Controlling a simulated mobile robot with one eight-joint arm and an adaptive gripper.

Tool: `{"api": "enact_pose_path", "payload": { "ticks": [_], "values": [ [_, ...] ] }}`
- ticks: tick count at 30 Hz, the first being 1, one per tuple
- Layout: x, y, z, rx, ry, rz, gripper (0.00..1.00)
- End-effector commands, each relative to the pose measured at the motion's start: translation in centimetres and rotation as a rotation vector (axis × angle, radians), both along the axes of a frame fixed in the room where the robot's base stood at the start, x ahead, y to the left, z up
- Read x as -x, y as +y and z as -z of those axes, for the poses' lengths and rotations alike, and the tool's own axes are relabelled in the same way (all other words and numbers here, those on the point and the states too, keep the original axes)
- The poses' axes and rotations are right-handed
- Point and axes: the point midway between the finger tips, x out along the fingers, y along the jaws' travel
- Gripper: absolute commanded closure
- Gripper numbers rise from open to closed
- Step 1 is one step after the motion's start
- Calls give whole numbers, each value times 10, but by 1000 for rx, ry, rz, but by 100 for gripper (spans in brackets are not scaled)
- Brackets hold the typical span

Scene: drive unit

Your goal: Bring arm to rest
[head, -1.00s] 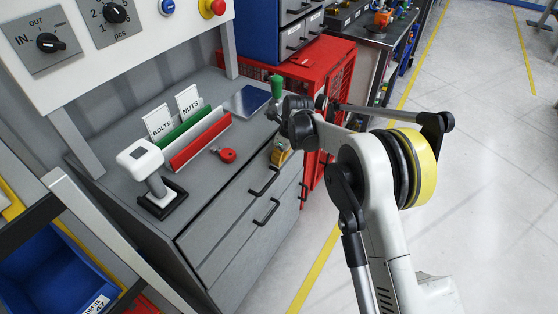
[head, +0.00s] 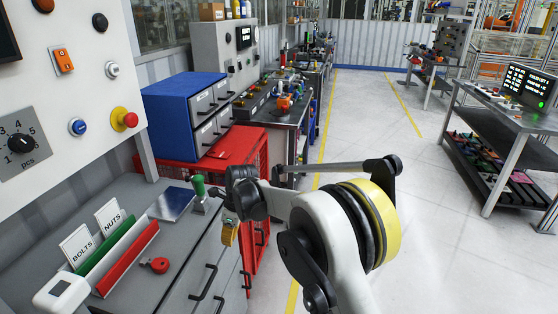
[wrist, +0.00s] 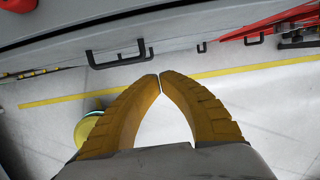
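My arm (head: 330,235) is folded beside the grey workbench (head: 185,262), with its yellow-banded joint over the aisle side. My gripper (head: 230,236) hangs down at the bench's front edge, close to the drawers; most of it is hidden by the arm's wrist. In the wrist view the two yellow fingers of my gripper (wrist: 159,80) meet at their tips, with nothing held between them. Below them are the pale floor and a dark drawer handle (wrist: 116,54).
A red cabinet (head: 255,160) stands behind. The aisle floor (head: 440,220) to the right is clear.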

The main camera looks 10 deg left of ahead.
Motion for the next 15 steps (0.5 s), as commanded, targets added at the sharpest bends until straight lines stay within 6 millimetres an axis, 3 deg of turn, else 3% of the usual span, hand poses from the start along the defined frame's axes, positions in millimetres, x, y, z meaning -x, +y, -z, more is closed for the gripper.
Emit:
{"api": "enact_pose_path", "payload": {
  "ticks": [5,11,15],
  "values": [
    [-6,-45,-50,2,-81,-108,100],
    [8,-144,-137,46,-262,-367,100],
    [37,-214,-184,112,-385,-561,100]
  ]
}}
